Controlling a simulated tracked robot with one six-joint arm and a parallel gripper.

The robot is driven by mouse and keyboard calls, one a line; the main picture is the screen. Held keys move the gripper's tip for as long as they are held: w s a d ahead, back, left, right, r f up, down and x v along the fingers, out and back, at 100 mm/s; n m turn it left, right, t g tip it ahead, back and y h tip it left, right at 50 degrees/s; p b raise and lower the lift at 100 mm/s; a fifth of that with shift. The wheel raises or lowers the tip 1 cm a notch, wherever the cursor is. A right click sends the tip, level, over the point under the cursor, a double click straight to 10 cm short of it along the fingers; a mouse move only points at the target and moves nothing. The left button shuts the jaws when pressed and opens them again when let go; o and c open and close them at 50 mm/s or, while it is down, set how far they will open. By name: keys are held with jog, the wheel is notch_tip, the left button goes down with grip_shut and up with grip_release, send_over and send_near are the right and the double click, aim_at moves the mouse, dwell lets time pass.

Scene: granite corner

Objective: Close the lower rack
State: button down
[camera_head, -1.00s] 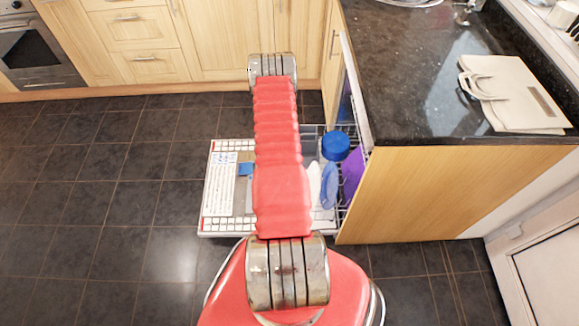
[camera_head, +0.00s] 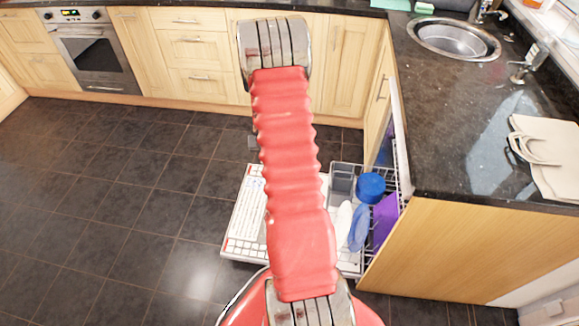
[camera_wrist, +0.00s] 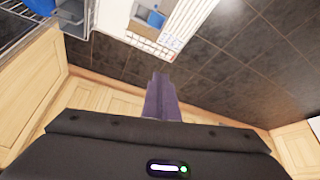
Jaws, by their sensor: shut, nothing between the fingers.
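My arm hides part of this area in the head view. In the wrist view, a corner of the rack (camera_wrist: 12,28) shows at the top left. My gripper (camera_wrist: 160,82) is shut and empty, over the dark floor and apart from the rack. My arm mostly hides it in the head view.
A dark counter (camera_head: 465,130) with a sink and a bag stands right. Cabinets line the back. The tiled floor at left is clear.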

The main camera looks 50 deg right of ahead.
jog(key=w+a+r+n+t+y, duration=0.25)
jog(key=a+r+n, duration=0.25)
jog(key=a+r, duration=2.1)
jog(key=s+a+r+n, duration=0.2)
jog(key=s+a+r, duration=0.3)
jog(key=s+a, duration=0.3)
jog(key=s+a+r+n+y, duration=0.1)
jog(key=s+a+r, duration=0.5)
jog(key=s+a, duration=0.3)
jog(key=s, duration=0.3)
jog(key=shift+a+r+n+g, duration=0.15)
jog(key=shift+r+n+g, duration=0.15)
jog(key=shift+n+g, duration=0.1)
